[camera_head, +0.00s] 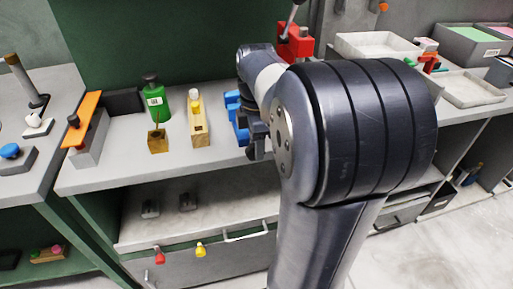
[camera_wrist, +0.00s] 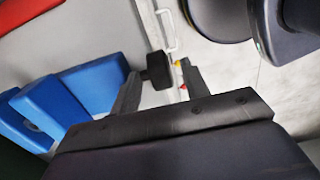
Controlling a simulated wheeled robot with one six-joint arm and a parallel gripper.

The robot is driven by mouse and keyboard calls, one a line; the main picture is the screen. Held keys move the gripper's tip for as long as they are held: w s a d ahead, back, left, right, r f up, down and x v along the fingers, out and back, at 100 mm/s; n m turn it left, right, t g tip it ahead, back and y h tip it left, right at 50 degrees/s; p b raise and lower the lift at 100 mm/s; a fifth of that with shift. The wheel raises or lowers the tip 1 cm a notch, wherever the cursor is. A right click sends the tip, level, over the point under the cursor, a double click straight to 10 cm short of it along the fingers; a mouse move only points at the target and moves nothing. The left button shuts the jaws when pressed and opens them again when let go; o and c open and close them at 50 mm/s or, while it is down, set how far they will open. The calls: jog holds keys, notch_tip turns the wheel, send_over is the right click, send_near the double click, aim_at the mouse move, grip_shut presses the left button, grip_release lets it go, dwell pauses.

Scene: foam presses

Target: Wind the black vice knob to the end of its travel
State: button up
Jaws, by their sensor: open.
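The blue vice (camera_head: 237,121) stands at the front edge of the bench in the head view, partly hidden by my arm. It also shows at the left of the wrist view (camera_wrist: 92,84). Its black knob (camera_wrist: 157,66) sticks out towards the bench front. My gripper (camera_wrist: 163,74) is open, with one finger on each side of the knob. The knob looks closer to the left finger; I cannot tell whether they touch. In the head view the knob cannot be made out clearly behind my arm.
Left of the vice stand a wooden block with a yellow-topped bottle (camera_head: 197,122), a small wooden block (camera_head: 157,141) and a green bottle (camera_head: 156,100). A red device (camera_head: 296,44) stands behind. White trays (camera_head: 376,45) are at the right. A drawer handle (camera_head: 246,235) lies below.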

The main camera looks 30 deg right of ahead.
jog(key=shift+f, duration=0.5)
grip_shut()
jog(key=shift+r, duration=0.1)
jog(key=h+p, duration=0.2)
jog(key=shift+w+a+r+g+h+p, duration=0.1)
jog(key=shift+a+g+h+p, duration=0.2)
jog(key=shift+a+g+p, duration=0.1)
jog(key=h+p, duration=0.1)
jog(key=h, duration=0.1)
jog(key=g+h+p, duration=0.1)
jog(key=shift+w+a+h+p, duration=0.1)
jog(key=shift+a+h+p, duration=0.15)
jog(key=shift+h+p, duration=0.1)
jog(key=h, duration=0.1)
jog(key=g+h+p, duration=0.1)
jog(key=h, duration=0.1)
jog(key=f+h+p, duration=0.1)
jog(key=h, duration=0.1)
jog(key=shift+w+a+f+g+h, duration=0.1)
jog(key=shift+a+g+h, duration=0.15)
jog(key=shift+a+g, duration=0.05)
jog(key=shift+p, duration=0.3)
